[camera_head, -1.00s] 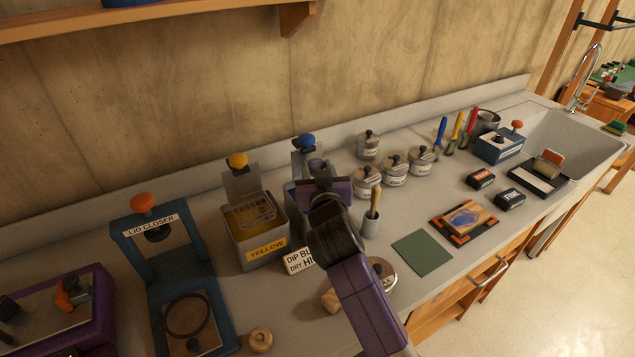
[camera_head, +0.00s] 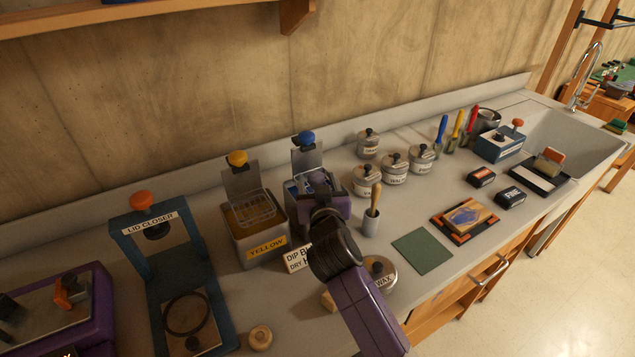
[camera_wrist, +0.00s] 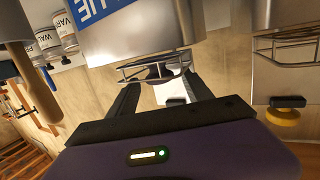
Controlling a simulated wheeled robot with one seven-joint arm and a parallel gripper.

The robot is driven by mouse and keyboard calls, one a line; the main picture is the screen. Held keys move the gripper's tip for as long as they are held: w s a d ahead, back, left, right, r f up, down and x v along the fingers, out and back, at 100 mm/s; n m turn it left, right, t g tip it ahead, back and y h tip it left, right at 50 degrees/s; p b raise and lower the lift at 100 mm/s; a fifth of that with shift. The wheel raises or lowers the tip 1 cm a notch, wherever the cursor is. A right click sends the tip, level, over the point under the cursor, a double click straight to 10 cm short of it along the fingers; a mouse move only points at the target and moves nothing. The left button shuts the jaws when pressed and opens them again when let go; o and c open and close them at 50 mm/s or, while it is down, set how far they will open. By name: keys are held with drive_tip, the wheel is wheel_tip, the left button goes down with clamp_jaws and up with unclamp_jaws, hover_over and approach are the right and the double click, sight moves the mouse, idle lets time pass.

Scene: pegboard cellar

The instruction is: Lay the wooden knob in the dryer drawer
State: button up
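A pale round wooden knob (camera_head: 260,338) lies on the counter right of the lid closer. A second wooden piece (camera_head: 328,301) is mostly hidden behind my arm. My gripper (camera_head: 318,181) is at the top of the blue dip tank (camera_wrist: 130,35). In the wrist view its two dark fingers (camera_wrist: 160,88) are spread apart, on either side of the tank's wire basket (camera_wrist: 150,68). A dark rounded thing shows in the basket between the fingers; I cannot tell whether it is a knob or touched. A purple machine (camera_head: 95,310) stands far left; I cannot make out a dryer drawer.
The yellow tank (camera_head: 255,232) stands close left of the blue one. A dip card (camera_head: 297,259), brush cup (camera_head: 371,225) and wax tin (camera_head: 381,272) crowd my arm. Several lidded jars (camera_head: 394,168) stand behind. The lid closer (camera_head: 190,265) stands left.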

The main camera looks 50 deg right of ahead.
drive_tip(key=shift+p, duration=0.4)
drive_tip(key=b+v, duration=0.3)
drive_tip(key=v, duration=0.4)
drive_tip(key=shift+s+a+r, duration=0.2)
drive_tip(key=shift+a+r, duration=0.1)
